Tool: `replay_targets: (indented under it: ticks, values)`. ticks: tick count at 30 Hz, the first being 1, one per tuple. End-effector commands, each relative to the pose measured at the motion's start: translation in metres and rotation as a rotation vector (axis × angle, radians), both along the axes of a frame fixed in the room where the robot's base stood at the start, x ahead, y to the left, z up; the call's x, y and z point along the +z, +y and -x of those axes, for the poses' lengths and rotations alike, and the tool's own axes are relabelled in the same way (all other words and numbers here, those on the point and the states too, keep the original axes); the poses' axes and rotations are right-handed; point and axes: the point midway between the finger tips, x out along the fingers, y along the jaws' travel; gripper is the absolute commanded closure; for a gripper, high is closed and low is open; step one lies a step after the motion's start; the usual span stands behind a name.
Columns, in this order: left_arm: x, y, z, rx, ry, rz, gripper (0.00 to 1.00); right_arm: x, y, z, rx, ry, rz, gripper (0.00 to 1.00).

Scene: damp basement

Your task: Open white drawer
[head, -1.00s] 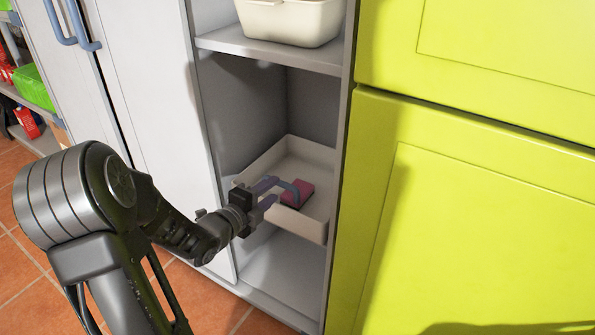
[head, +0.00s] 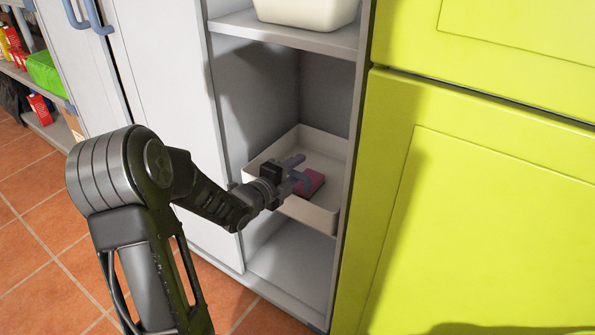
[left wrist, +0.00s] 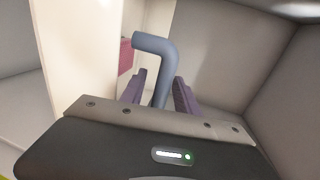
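The white drawer (head: 311,216) is a shallow open-topped tray inside the lower part of a grey cabinet. A pinkish-red block (head: 311,183) lies in it and also shows in the left wrist view (left wrist: 125,56). The drawer's blue-grey bar handle (left wrist: 158,62) shows clearly in the left wrist view, but my gripper partly covers it in the head view. My left gripper (head: 298,170) is at the drawer's front. Its two purple fingers (left wrist: 160,93) stand on either side of the handle, apart, with narrow gaps visible. My right gripper is in neither view.
A shelf (head: 285,35) above the drawer holds a cream bin (head: 305,10). Yellow-green cabinet doors (head: 480,210) stand close on the right, and a pale door (head: 165,90) on the left. A rack with a green bin (head: 45,72) is at far left. Tiled floor is free below.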

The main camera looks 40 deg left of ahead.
Motion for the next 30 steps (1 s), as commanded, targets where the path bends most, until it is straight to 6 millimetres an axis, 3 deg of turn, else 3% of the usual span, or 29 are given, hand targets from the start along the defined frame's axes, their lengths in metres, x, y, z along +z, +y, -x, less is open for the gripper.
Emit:
replay_targets:
  ticks: [11, 24, 30]
  values:
    - [-0.0007, 0.0001, -0.0072, 0.001, -0.001, 0.001, 0.63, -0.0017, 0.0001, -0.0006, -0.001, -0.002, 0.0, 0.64]
    - [-0.0008, 0.0002, -0.0069, 0.001, -0.001, 0.001, 0.99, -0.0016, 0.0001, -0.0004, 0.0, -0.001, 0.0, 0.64]
    - [-0.0009, 0.0002, -0.0069, 0.001, -0.001, 0.001, 1.0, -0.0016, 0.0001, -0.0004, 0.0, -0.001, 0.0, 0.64]
